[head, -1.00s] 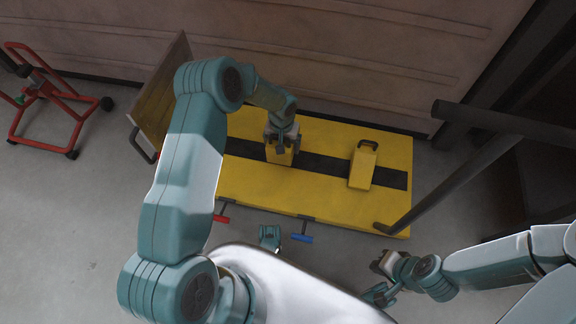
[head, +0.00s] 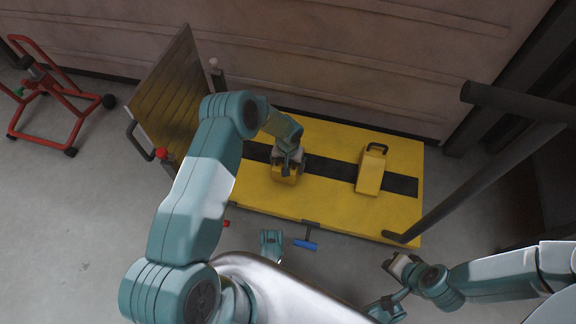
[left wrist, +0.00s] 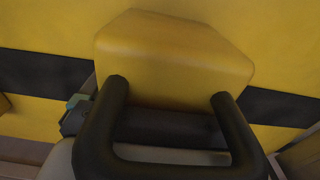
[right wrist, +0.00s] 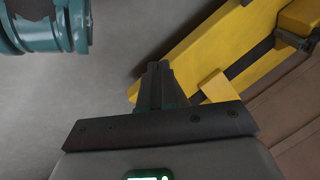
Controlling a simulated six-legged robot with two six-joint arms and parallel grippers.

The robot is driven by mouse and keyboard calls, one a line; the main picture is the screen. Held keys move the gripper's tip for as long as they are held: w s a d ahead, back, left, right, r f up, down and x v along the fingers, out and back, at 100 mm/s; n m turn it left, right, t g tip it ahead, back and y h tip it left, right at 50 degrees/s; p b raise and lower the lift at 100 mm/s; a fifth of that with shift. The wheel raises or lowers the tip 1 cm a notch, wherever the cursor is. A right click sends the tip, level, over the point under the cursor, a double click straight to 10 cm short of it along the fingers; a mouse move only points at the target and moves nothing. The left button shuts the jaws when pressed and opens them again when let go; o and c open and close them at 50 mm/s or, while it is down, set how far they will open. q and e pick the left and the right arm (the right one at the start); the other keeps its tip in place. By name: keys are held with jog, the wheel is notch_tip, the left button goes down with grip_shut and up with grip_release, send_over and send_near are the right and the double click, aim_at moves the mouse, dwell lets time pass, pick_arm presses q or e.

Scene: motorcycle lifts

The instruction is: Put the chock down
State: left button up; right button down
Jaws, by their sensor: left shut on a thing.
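My left gripper (head: 288,160) is shut on a yellow chock (head: 286,175). In the left wrist view, the chock (left wrist: 175,60) fills the middle, with its black loop handle (left wrist: 165,155) in front. The chock is over the yellow lift platform (head: 265,203), near its black centre stripe. I cannot tell whether its underside touches the platform. A second yellow chock (head: 370,175) with a black handle sits on the platform to the right, across the stripe. My right gripper (head: 402,266) is empty, right of the platform's near side; its fingers (right wrist: 159,85) look closed together in the right wrist view.
A ramp plate (head: 168,95) stands tilted up at the platform's left end. A blue-handled lever (head: 305,244) sticks out at the near edge. A dark post (head: 475,180) slants up on the right. A red wheeled stand (head: 45,105) is far left. Grey floor is clear at lower left.

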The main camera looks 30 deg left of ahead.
pick_arm(q)
jog(key=shift+f, duration=0.1)
jog(key=o, duration=1.2)
notch_tip(320, 180, up, 12)
jog(key=p, duration=0.5)
pick_arm(e)
jog(key=s+r+g, duration=0.1)
jog(key=s+r, duration=0.2)
jog(key=r, duration=0.2)
jog(key=shift+s+a, duration=0.35)
jog(key=shift+s, duration=0.05)
pick_arm(q)
jog(key=shift+r, duration=0.2)
